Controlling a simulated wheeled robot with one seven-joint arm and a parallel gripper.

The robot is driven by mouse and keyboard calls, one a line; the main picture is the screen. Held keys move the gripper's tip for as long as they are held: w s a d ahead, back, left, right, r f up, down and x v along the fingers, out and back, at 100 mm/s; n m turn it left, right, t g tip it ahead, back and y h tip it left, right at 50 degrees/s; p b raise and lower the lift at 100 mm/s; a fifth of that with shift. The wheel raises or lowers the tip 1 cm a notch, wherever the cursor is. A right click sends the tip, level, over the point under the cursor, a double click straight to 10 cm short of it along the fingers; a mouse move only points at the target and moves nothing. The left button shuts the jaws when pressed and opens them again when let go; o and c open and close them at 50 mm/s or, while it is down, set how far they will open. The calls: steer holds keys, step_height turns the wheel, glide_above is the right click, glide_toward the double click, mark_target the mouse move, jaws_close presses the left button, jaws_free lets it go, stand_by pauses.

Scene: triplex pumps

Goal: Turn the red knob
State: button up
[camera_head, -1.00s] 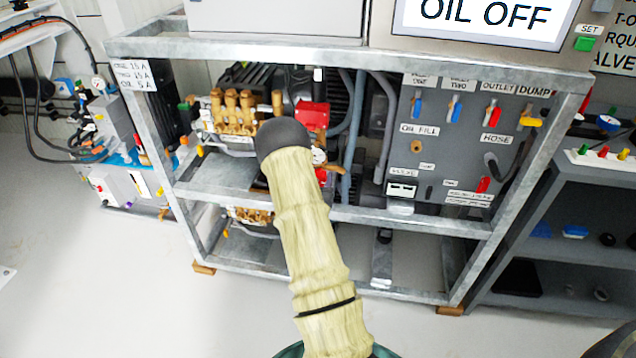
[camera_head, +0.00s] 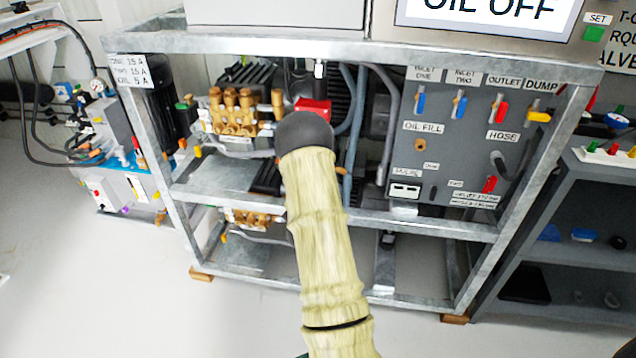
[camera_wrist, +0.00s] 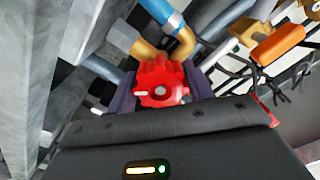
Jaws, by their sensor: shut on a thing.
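The red knob (camera_wrist: 162,88) is a lobed wheel with a pale centre and a white mark on its left side in the wrist view. My gripper (camera_wrist: 160,80) has one dark finger on each side of the knob and is shut on it. In the head view my arm covers the gripper and the knob, against the pump inside the metal frame (camera_head: 330,50).
Brass fittings (camera_head: 235,112) and a red block (camera_head: 313,107) are close by on the pump. A grey panel (camera_head: 455,130) with coloured valve handles stands to the right. In the wrist view, a blue-collared pipe (camera_wrist: 165,15) and an orange handle (camera_wrist: 280,44) are near the fingers.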

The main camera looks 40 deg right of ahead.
steer(key=shift+a+f, duration=0.1)
stand_by(0.3)
steer(key=o, duration=1)
steer(key=shift+c, duration=0.2)
steer(key=p+v, duration=0.3)
steer(key=v, duration=1.4)
steer(key=shift+s, duration=0.2)
steer(key=shift+w+a, duration=0.1)
